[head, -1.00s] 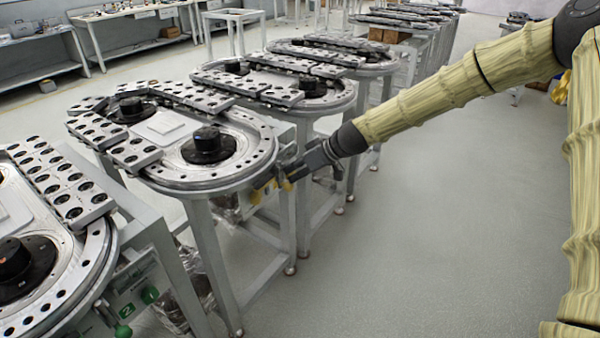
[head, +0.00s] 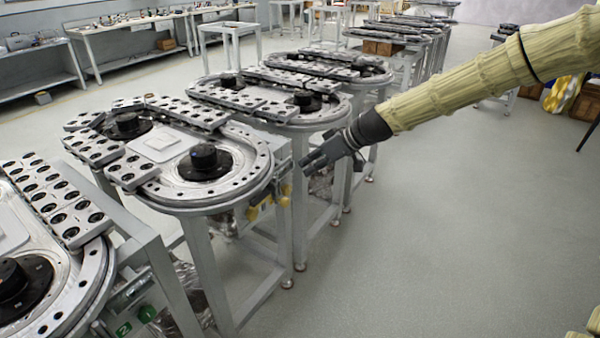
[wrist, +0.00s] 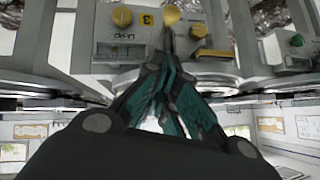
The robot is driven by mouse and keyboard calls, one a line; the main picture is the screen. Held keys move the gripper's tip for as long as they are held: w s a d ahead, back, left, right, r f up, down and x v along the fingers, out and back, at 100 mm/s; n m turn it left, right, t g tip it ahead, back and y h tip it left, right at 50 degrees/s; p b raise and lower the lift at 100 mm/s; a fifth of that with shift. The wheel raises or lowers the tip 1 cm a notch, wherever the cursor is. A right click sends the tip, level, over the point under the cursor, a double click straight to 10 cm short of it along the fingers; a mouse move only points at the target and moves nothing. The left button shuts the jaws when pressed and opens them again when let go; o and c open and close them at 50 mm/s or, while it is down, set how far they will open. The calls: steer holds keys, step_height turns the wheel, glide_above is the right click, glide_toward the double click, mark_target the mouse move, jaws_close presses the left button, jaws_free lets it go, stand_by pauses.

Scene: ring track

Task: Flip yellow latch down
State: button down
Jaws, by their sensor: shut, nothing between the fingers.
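Several yellow parts sit on the control panel under the near end of the middle ring track (head: 268,180). In the head view, a yellow part (head: 253,213) hangs at the panel's lower left and another (head: 284,201) is at its right. In the wrist view, the panel (wrist: 135,45) carries a round yellow piece (wrist: 170,15), a yellow knob (wrist: 122,17) beside the label 3, and a flat yellow bar (wrist: 216,54). I cannot tell which is the latch or its position. My gripper (head: 305,165) is shut and empty, just right of the panel, with no clear contact.
Another track (head: 335,112) stands behind the middle one, close to my gripper. Metal legs (head: 299,225) stand below. The floor at right is clear.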

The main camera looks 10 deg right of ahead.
steer(key=shift+v, duration=1.4)
steer(key=s+f+m+h+p, duration=0.1)
steer(key=s+f, duration=0.1)
steer(key=f, duration=0.4)
steer(key=s+f+m+g+h, duration=0.1)
steer(key=s+f, duration=0.2)
steer(key=f, duration=0.2)
steer(key=s+f+m+h+p, duration=0.1)
steer(key=s+f, duration=0.1)
steer(key=f, duration=0.4)
steer(key=s+d+f+m+g+h+p, duration=0.2)
steer(key=s+f+m+h, duration=0.1)
steer(key=s+f, duration=1.4)
steer(key=s+d+f+m+h+p, duration=0.1)
steer(key=s+d+f, duration=0.1)
steer(key=s, duration=1)
steer(key=s+d+f+m+g+h+p, duration=0.1)
steer(key=s+d+f, duration=0.1)
steer(key=s, duration=1)
steer(key=shift+m, duration=0.3)
